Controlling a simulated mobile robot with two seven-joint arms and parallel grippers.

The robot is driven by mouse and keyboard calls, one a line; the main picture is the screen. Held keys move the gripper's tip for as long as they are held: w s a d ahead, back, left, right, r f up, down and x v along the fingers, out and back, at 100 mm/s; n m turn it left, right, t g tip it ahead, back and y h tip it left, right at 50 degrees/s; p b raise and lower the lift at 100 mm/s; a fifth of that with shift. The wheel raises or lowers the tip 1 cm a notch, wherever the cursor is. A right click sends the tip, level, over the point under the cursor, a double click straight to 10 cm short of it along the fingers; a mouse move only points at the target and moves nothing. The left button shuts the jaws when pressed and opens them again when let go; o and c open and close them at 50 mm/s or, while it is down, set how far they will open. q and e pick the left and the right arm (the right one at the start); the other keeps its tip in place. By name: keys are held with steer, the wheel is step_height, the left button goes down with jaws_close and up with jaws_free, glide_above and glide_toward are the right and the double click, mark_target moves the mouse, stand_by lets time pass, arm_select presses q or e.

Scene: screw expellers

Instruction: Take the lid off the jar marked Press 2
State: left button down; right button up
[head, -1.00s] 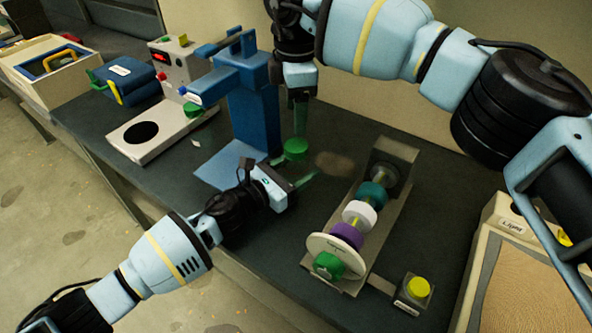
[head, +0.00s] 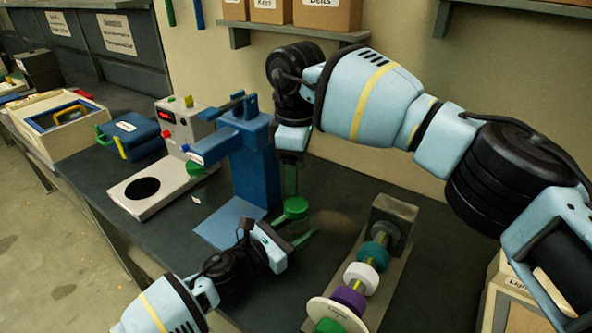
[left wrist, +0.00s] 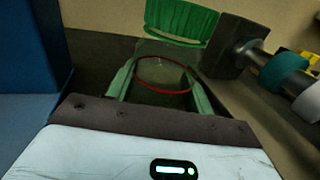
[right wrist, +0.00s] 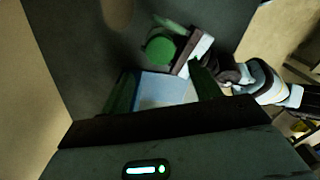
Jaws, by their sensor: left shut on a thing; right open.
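My left gripper (head: 303,242) is shut on a clear glass jar (left wrist: 163,88). A red ring circles the jar between the fingers in the left wrist view. A ribbed green lid (head: 294,208) is above the ring in that view (left wrist: 180,22); I cannot tell whether it touches the jar. My right gripper (head: 290,182) is open, pointing down just above the lid in the head view. In the right wrist view the lid (right wrist: 160,48) lies beyond the open fingers, not between them. No "Press 2" marking is readable.
A blue press (head: 252,165) stands left of the grippers. A shaft with coloured rings (head: 366,270) lies to the right. A device with a round hole (head: 142,188) and a blue box (head: 130,135) are farther left. Shelf boxes (head: 325,12) are at the back.

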mark_target(296, 204)
steer(key=shift+f, duration=0.1)
steer(key=shift+f, duration=3.95)
